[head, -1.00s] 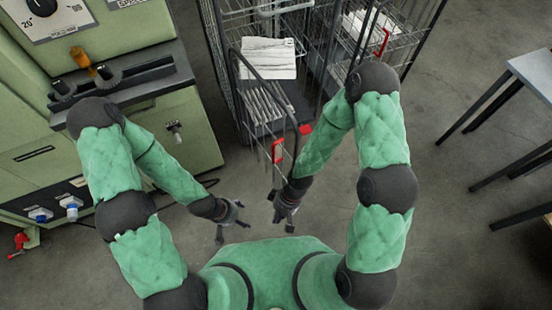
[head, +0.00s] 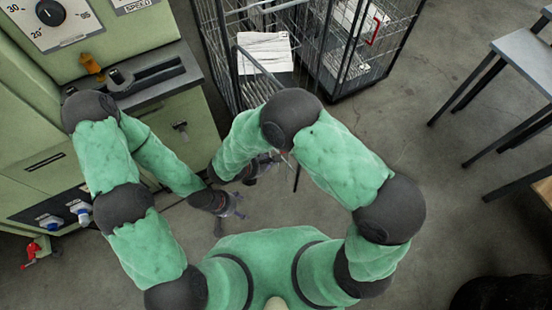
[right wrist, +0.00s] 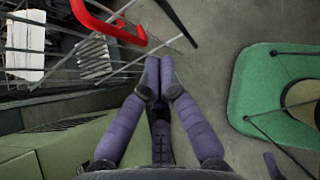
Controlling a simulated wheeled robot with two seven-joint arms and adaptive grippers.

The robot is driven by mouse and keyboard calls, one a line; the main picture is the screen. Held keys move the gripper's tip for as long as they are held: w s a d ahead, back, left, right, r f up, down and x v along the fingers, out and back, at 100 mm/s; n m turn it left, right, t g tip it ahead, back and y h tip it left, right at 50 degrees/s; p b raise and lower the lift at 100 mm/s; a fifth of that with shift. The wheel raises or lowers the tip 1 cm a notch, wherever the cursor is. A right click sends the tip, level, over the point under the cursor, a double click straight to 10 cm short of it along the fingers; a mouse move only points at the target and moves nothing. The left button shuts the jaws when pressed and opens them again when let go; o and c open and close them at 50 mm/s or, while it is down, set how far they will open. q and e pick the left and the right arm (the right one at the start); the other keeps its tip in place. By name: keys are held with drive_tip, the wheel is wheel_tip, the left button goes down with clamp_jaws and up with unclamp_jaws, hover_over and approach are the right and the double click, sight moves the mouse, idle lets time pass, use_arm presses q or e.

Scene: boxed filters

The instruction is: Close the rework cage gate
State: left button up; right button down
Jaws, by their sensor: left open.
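The rework cage (head: 222,62) stands at the top centre of the head view, a dark wire cage with white sheets inside. Its gate, a dark-framed wire panel, is swung outward towards me; my right arm hides most of it in the head view. In the right wrist view the gate's bars (right wrist: 122,68) and a red handle (right wrist: 112,32) show just beyond the fingertips. My right gripper (right wrist: 158,66) has its purple fingertips together close to the bars; I cannot tell whether they touch. My left gripper (head: 238,208) is open and empty, in front of my body.
A second wire cage (head: 352,82) with a red handle stands right of the first. A green machine (head: 50,165) fills the left side. Grey tables (head: 525,62) stand at the right. The floor between the cages and tables is clear.

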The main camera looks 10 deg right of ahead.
drive_tip(key=w+d+r+b+x, duration=0.1)
drive_tip(key=b+x, duration=0.3)
drive_tip(key=x, duration=0.7)
drive_tip(key=shift+d+r, duration=0.35)
drive_tip(key=shift+d, duration=0.05)
